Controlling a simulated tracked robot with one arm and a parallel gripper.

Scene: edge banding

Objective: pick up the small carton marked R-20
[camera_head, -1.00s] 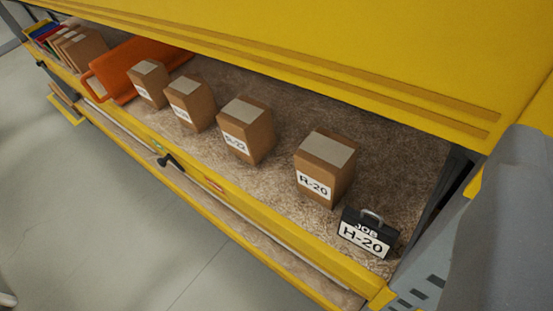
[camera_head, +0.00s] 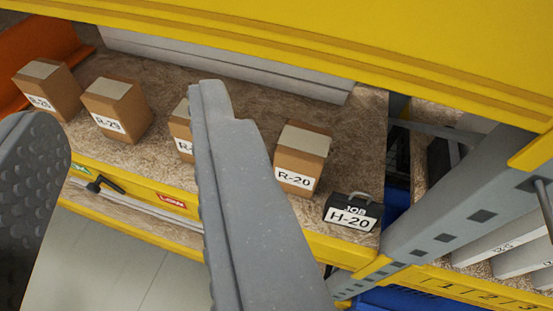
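The small carton marked R-20 (camera_head: 299,160) stands upright on the chipboard shelf (camera_head: 345,150), its label facing me. It is a brown box with a pale patch on top. My gripper (camera_head: 122,108) is open, with one grey finger at the left edge and the other in the middle of the view. The right finger shows just left of the R-20 carton, and nothing is held. This finger hides most of another carton (camera_head: 180,128), whose label shows only its start.
Two more cartons (camera_head: 117,108) (camera_head: 48,88) stand left. A yellow panel (camera_head: 330,40) overhangs the shelf, and a grey upright (camera_head: 450,218) bounds it on the right.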

